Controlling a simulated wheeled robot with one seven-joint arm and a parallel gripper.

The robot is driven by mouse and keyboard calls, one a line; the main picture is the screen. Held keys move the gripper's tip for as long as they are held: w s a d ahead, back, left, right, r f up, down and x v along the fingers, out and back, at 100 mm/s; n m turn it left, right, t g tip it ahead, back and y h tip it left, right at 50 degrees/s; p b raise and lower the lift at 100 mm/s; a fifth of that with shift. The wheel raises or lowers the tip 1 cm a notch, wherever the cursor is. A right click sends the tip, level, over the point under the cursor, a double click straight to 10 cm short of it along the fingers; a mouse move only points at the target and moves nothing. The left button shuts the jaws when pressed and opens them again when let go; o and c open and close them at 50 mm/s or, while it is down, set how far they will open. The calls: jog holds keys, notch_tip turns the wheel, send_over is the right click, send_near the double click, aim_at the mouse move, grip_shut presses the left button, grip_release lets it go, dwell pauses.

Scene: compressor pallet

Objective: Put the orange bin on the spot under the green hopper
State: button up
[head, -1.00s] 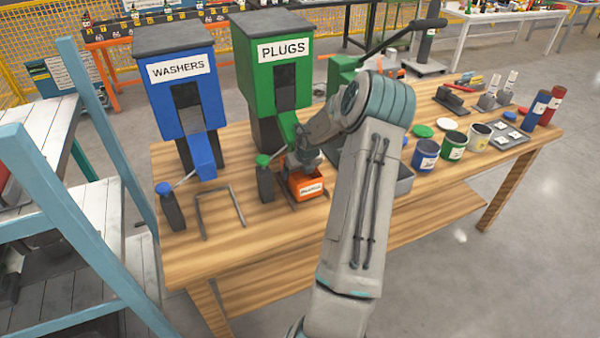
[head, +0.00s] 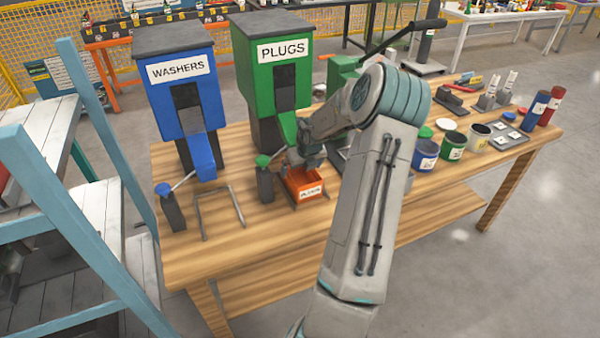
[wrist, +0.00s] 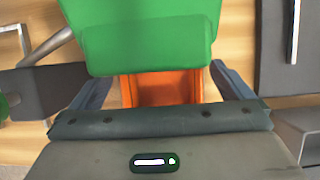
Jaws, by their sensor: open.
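The orange bin (head: 303,186) stands upright on the wooden bench, in front of the green hopper (head: 273,75) labelled PLUGS and just below its green chute (head: 289,127). In the wrist view the orange bin (wrist: 165,88) shows between the fingers, partly covered by the green chute (wrist: 145,35). My gripper (wrist: 168,88) is open, with one finger on each side of the bin; whether they touch it is unclear. In the head view my gripper (head: 303,160) is at the bin's back edge, partly hidden by my arm. The marked spot is mostly hidden under the bin.
A blue WASHERS hopper (head: 180,85) stands to the left, with an empty grey bracket (head: 219,210) in front. A green-topped lever (head: 264,178) stands close left of the bin. Paint cans (head: 425,154) and small parts are at the right. The front bench strip is clear.

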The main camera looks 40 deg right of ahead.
jog(key=d+v, duration=0.1)
jog(key=v, duration=0.6)
jog(key=w+a+r+n+t+h, duration=0.2)
jog(key=w+a+r+n+t, duration=0.4)
jog(key=a+r+n, duration=0.6)
jog(key=s+a+r+n+y, duration=0.2)
jog(key=a+r+n, duration=0.1)
jog(key=a+n, duration=0.4)
jog(key=s+a+r+n+y, duration=0.1)
jog(key=a+r+n+y, duration=0.15)
jog(key=a+n, duration=0.45)
jog(key=s+a+n+g+y, duration=0.1)
jog(key=s+a+n+g, duration=0.3)
jog(key=s+a+n, duration=0.55)
jog(key=s+d+f+n+g+h, duration=0.1)
jog(key=s+f+n+g+h, duration=0.1)
jog(key=s, duration=1.4)
jog(key=shift+s+f+n+g, duration=0.4)
jog(key=shift+f+n+g, duration=0.2)
jog(key=shift+n, duration=0.15)
